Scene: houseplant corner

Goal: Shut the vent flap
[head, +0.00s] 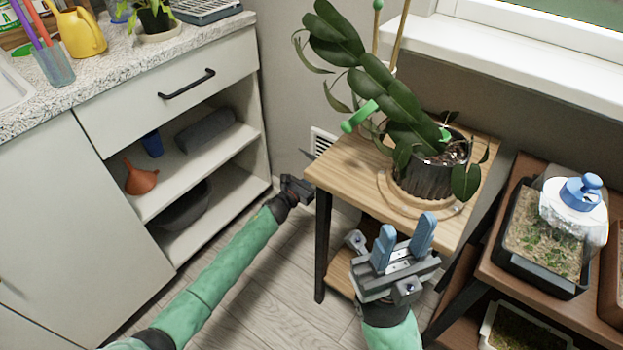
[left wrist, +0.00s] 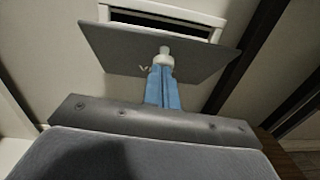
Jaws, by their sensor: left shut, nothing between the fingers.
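The vent (head: 322,142) sits low on the wall behind the wooden plant table, which partly hides it. In the left wrist view its grey flap (left wrist: 112,48) is tilted out, with a dark opening (left wrist: 160,22) inside the white frame (left wrist: 200,17). A white knob (left wrist: 164,57) stands on the flap. My left gripper (left wrist: 163,72) is shut and empty, its blue fingertips right at the knob; I cannot tell whether they touch. In the head view its fingers are hidden behind the table. My right gripper (head: 404,240) is open and empty in front of the table.
The wooden table (head: 345,178) carries a potted leafy plant (head: 432,170) close to my left arm. A cabinet with open shelves (head: 205,165) stands left of that arm. A darker stand with a seedling tray (head: 540,245) is at the right.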

